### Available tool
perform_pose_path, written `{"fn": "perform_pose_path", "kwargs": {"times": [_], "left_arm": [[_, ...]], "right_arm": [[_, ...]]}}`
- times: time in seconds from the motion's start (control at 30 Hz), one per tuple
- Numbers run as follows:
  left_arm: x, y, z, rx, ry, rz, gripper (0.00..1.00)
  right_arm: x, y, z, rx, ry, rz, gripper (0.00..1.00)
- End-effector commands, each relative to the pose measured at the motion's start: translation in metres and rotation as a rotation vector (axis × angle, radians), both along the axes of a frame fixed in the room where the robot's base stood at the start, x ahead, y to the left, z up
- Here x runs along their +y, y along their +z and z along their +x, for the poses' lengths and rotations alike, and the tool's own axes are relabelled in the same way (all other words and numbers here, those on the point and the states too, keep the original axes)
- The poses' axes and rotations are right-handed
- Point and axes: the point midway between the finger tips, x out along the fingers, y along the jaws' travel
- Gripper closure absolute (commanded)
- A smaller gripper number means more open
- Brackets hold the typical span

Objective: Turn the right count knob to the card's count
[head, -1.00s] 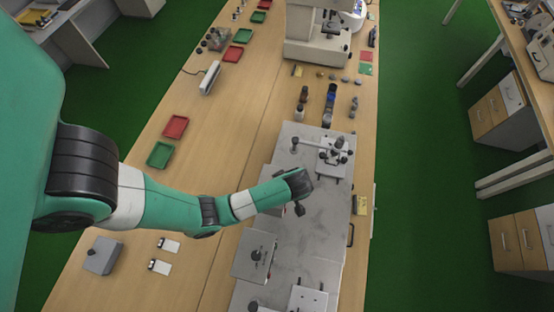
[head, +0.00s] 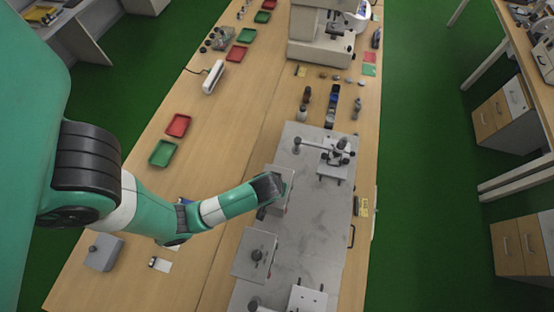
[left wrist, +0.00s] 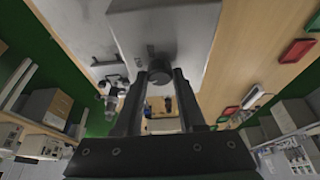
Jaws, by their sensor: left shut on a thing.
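In the left wrist view, a dark round knob (left wrist: 158,66) stands out from a grey panel (left wrist: 165,28). My left gripper (left wrist: 160,80) is shut on this knob, one finger on each side. In the head view, my left wrist is over a grey box (head: 281,190) on the metal bench plate, and the knob and fingertips are mostly hidden by the arm. A second grey box (head: 256,241) with a dark knob (head: 256,254) on top sits nearer. No count can be read on any card or panel. My right gripper is not in view.
A metal plate (head: 315,215) carries a clamp fixture (head: 336,152). A small grey box (head: 103,251) and a white card (head: 161,264) lie at the near left. Red (head: 178,125) and green (head: 163,153) trays and a microscope (head: 322,35) stand farther off.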

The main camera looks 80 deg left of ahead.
Motion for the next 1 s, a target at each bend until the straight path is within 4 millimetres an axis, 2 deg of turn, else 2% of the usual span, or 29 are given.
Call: {"fn": "perform_pose_path", "kwargs": {"times": [0.3,0.77,0.8,0.93,1.0], "left_arm": [[0.0003,0.0,-0.001,0.0,-0.103,-0.001,1.0],[0.0002,-0.0002,-0.001,0.001,-0.116,-0.002,1.0],[0.0002,-0.0002,-0.001,0.001,-0.116,-0.002,0.55],[0.0003,-0.0003,-0.0011,0.001,-0.116,-0.001,0.32],[0.0003,-0.0003,-0.001,0.001,-0.116,-0.001,0.31]], "right_arm": [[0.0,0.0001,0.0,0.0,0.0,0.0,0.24],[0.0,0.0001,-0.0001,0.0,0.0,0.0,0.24],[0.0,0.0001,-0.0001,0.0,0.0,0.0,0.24],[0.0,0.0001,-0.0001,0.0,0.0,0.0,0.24],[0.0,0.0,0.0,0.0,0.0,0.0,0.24]]}}
